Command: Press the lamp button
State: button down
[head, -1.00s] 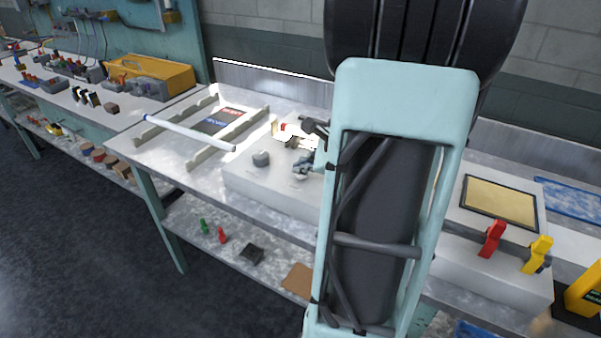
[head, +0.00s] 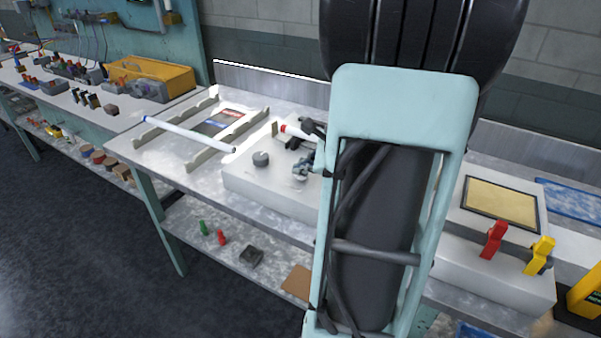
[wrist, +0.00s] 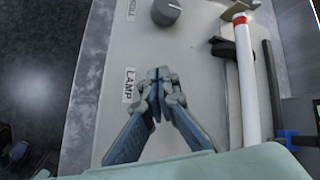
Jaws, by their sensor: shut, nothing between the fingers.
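The LAMP label (wrist: 129,85) is on the light grey panel box (wrist: 98,130) in the wrist view. My gripper (wrist: 155,100) is shut and empty, its fingertips just right of that label. The lamp button cannot be seen; the fingers cover the panel beside the label. I cannot tell whether the tips touch anything. In the head view my gripper (head: 301,172) is low over the box top (head: 245,180), right of a grey knob (head: 261,159). The knob also shows at the top of the wrist view (wrist: 166,11).
A white tube with a red band (wrist: 245,80) lies right of my gripper in the wrist view. Another white tube (head: 190,134) rests across notched rails at left. Red (head: 493,240) and yellow (head: 538,255) levers stand on a box at right.

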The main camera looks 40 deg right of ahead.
aim_at(301, 178)
jog(key=shift+r, duration=0.1)
notch_tip(301, 178, up, 6)
jog(key=p, duration=0.4)
jog(key=shift+p, duration=0.35)
